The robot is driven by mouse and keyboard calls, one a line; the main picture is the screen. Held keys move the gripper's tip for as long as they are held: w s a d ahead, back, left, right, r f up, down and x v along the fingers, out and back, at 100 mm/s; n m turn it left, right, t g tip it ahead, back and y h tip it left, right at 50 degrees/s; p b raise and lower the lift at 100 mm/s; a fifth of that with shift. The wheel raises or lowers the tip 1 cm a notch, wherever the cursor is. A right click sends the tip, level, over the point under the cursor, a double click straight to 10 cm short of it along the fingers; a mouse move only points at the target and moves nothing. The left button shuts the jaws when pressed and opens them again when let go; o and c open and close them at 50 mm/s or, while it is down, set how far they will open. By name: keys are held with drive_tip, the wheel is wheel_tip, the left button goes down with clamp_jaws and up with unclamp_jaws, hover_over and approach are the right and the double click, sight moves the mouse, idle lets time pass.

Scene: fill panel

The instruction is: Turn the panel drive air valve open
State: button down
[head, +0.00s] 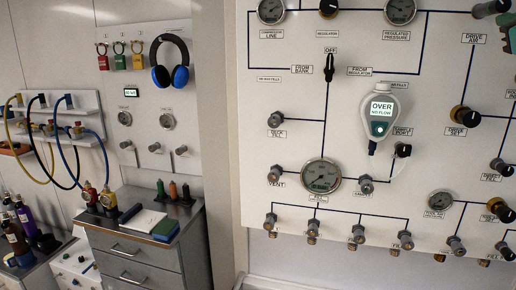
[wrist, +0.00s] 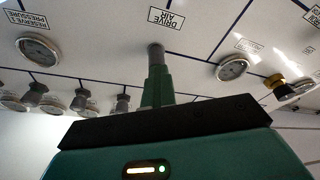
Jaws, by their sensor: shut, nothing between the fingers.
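In the wrist view a "DRIVE AIR" label (wrist: 166,18) is on the white panel. Just below it a grey valve knob (wrist: 155,50) stands out from the panel. My gripper (wrist: 157,75) is shut, its narrow green and dark fingers pointing at this knob. The fingertips overlap the knob's near end in the picture; I cannot tell whether they touch it. The fingers hide part of the knob, and no handle position is readable.
In the wrist view a gauge (wrist: 232,68) is right of the knob, another (wrist: 38,50) left under "RESERVE PRESSURE", and several grey knobs (wrist: 79,98) stand lower left. In the head view a white teardrop-shaped device (head: 379,118) reading "OVER NO FLOW" sits before the panel. A drawer cabinet (head: 140,250) stands left.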

drive_tip(key=shift+s+d+r, duration=0.1)
drive_tip(key=shift+d, duration=0.05)
drive_tip(key=shift+s+d+r, duration=0.15)
drive_tip(key=shift+d+r, duration=0.2)
drive_tip(key=shift+d, duration=0.15)
drive_tip(key=shift+r, duration=0.15)
drive_tip(key=shift+d, duration=0.1)
idle(0.3)
drive_tip(key=r+v, duration=0.1)
drive_tip(key=v, duration=0.5)
drive_tip(key=shift+f, duration=0.2)
drive_tip(key=shift+s, duration=0.1)
